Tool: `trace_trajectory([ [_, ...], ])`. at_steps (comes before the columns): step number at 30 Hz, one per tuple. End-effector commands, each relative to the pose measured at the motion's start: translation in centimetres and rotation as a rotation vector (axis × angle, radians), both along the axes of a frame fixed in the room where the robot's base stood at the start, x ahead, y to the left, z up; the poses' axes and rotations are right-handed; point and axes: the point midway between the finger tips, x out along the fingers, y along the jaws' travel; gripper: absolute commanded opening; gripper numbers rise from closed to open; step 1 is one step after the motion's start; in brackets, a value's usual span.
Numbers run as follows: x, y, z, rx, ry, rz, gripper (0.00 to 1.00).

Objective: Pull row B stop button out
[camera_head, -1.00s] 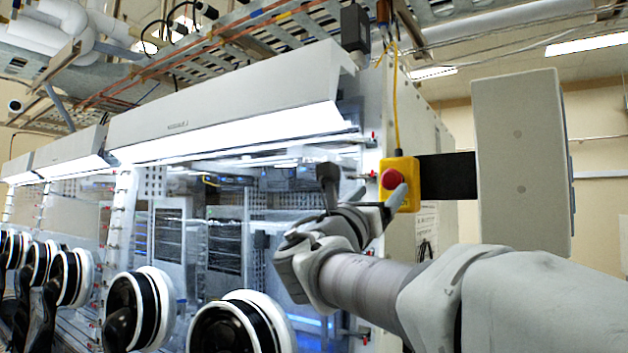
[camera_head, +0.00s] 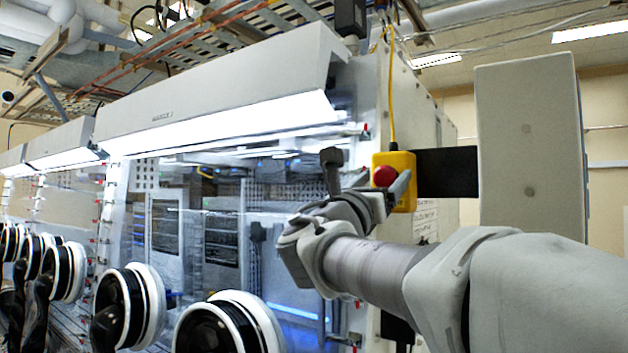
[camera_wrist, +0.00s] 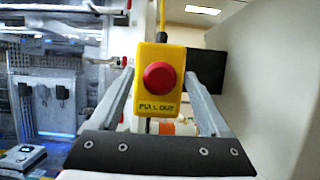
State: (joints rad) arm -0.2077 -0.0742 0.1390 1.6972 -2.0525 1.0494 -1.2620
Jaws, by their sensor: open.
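The stop button is a red mushroom knob (camera_wrist: 159,77) on a yellow box (camera_wrist: 173,53) marked "PULL OUT". In the head view the red knob (camera_head: 384,176) sits on the yellow box (camera_head: 403,162) at the right end of the glovebox front. My gripper (camera_wrist: 160,84) is open, with one finger on each side of the yellow box in the wrist view. The red knob lies between the fingers, with a gap to each. In the head view my gripper (camera_head: 385,192) is just in front of the box, and one finger covers part of it. The knob's depth is hard to judge.
A yellow cable (camera_head: 391,90) runs up from the box. A black bracket (camera_head: 447,173) and a large pale panel (camera_head: 530,150) stand close on the right. Round glove ports (camera_head: 232,325) line the glovebox front at the lower left.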

Motion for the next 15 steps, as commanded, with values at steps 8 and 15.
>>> trace_trajectory([
  [8,0.00,0.00,0.00,0.000,0.000,0.000,0.42],
  [15,0.01,0.01,-0.01,0.000,0.000,0.000,0.00],
])
